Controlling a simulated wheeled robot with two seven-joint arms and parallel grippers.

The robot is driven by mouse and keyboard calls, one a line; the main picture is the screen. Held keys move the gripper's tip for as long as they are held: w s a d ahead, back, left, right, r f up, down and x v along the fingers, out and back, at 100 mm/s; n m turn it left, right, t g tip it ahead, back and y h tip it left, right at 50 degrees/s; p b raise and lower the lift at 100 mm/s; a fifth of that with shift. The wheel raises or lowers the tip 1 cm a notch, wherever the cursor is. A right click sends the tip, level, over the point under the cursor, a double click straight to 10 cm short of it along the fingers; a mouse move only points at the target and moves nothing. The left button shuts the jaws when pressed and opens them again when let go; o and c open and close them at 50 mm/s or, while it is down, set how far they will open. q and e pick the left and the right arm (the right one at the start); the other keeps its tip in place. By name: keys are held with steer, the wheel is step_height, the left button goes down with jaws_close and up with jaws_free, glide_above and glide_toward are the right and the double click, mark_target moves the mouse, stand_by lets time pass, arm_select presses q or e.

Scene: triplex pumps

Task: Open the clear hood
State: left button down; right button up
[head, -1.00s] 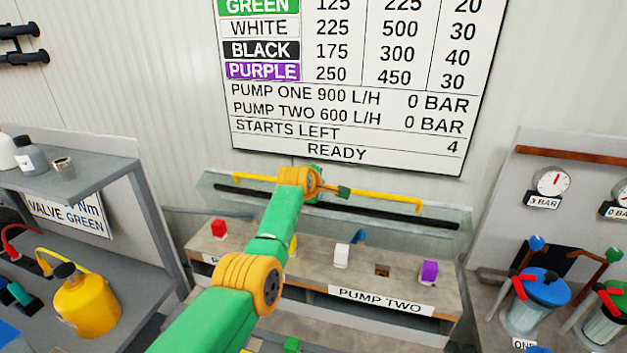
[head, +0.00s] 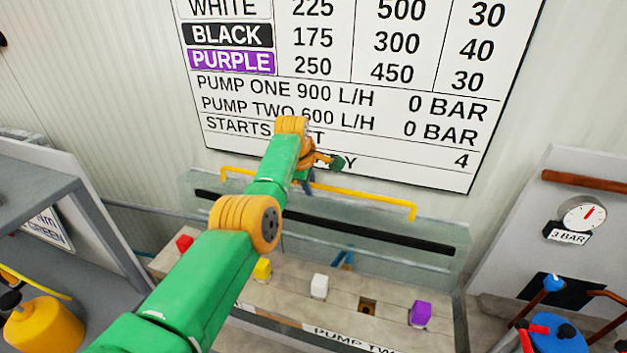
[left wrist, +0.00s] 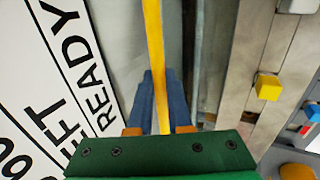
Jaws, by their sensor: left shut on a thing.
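The clear hood (head: 400,262) is a see-through pane standing behind a row of coloured blocks. A black strip (head: 370,236) runs along it, and a yellow handle bar (head: 375,199) lies along its top. My left gripper (head: 308,187) is shut on the yellow bar near its middle. In the left wrist view the bar (left wrist: 153,45) runs between the blue-grey fingers (left wrist: 160,85). My left forearm hides part of the pane and the bench. The pane looks raised, but its exact tilt is unclear. My right gripper is in neither view.
Red (head: 184,243), yellow (head: 262,268), white (head: 319,286) and purple (head: 420,313) blocks sit on the bench before the pane. A wall board (head: 340,95) is close behind. Pumps and a gauge (head: 584,215) are at right, a shelf (head: 40,165) at left.

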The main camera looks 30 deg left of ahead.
arm_select(q)
steer(key=shift+s+d+f, duration=0.1)
steer(key=shift+s+f, duration=0.05)
steer(key=shift+f, duration=0.15)
steer(key=c, duration=0.9)
jaws_free()
steer(key=shift+o, duration=0.2)
steer(key=shift+b+v, duration=0.9)
steer(key=shift+b, duration=0.35)
steer(key=b+v, duration=0.1)
steer(key=v, duration=0.4)
steer(key=shift+r+b, duration=0.1)
steer(key=shift+b, duration=0.2)
steer(key=shift+r, duration=0.25)
